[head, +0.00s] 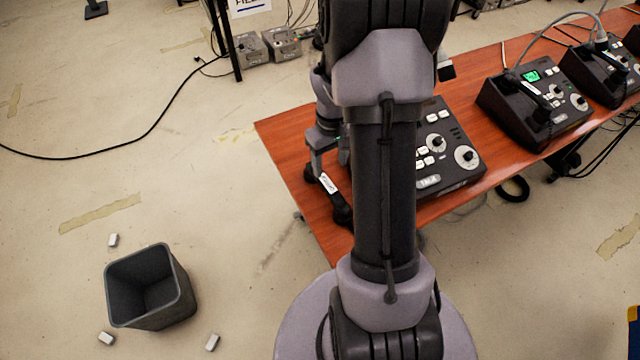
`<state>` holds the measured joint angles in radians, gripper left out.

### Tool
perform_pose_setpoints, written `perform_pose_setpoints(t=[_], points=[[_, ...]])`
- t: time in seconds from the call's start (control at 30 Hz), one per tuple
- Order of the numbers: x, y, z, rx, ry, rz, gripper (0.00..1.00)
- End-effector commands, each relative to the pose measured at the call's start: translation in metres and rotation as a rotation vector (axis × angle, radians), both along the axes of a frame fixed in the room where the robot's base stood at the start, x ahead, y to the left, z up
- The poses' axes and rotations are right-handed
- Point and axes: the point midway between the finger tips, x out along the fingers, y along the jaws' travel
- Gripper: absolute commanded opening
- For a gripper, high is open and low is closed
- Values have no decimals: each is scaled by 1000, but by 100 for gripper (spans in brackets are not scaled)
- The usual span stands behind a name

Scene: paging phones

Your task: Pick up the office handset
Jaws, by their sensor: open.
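A black handset (338,206) with a small white label lies near the left end of the reddish wooden table (283,132). The label's words are too small to read. My gripper (328,164) is open, right at the upper part of this handset, with one finger at its left side. My arm hides the other finger and part of the handset, so I cannot tell if they touch. Another black handset with a white label rests on a paging phone (510,108) farther right, and one more is on the phone (592,80) beyond it.
A phone base (455,160) with knobs and white buttons stands just right of my arm, partly hidden. A dark bin (184,290) stands on the floor at lower left, with small white blocks around it. The floor left of the table is mostly clear.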

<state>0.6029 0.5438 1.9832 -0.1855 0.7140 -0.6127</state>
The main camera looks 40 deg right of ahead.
Motion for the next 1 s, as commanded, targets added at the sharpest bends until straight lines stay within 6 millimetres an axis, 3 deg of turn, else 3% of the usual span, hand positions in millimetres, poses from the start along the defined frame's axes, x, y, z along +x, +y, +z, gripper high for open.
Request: perform_pose_setpoints(t=[0.03,0.1,0.33,0.5,0.73,0.77,1.0], points=[[0,1,-18,1,2,0,58],[0,1,-32,1,1,-1,58],[0,2,-53,1,1,-1,58],[1,6,-89,1,2,0,58],[2,6,-93,1,-1,-2,58],[2,6,-93,1,-1,-2,56],[2,6,-93,1,-1,-2,9]])
